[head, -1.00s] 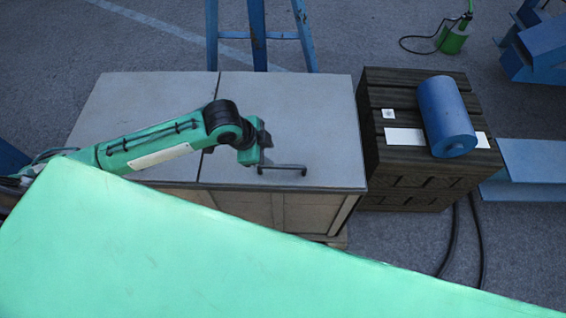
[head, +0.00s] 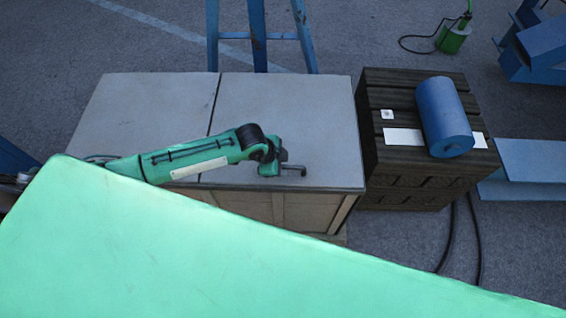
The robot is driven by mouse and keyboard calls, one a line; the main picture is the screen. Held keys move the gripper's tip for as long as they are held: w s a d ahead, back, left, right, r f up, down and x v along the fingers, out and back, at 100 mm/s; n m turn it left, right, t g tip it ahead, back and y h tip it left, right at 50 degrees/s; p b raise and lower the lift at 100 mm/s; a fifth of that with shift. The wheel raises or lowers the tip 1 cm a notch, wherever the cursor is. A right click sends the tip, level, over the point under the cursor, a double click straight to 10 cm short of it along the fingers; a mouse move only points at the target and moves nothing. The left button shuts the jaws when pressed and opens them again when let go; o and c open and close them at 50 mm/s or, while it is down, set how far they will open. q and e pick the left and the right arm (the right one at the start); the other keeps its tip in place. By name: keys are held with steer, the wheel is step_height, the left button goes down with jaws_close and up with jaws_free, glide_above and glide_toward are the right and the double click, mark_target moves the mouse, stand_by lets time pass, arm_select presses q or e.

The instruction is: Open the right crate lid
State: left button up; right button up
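The crate has two flat grey lids split by a dark seam. The right crate lid (head: 300,115) lies flat and closed. The left lid (head: 150,105) is also flat. A dark bar handle (head: 296,168) sits near the right lid's front edge; its right end shows, and its left part is hidden by my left gripper. My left gripper (head: 276,166) is low at the handle. I cannot tell whether its fingers touch or close around the bar. My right gripper is not in view.
A dark slatted crate (head: 410,185) stands close on the right, with a blue cylinder (head: 445,115) on top. Blue ladder legs (head: 258,35) stand behind. My own green body panel covers the lower foreground. Dark cables hang at the right crate's front.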

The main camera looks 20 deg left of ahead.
arm_select(q)
steer(key=shift+w+d+f, duration=0.1)
steer(key=shift+d+f, duration=0.05)
steer(key=shift+f, duration=0.2)
steer(key=c, duration=0.7)
jaws_close()
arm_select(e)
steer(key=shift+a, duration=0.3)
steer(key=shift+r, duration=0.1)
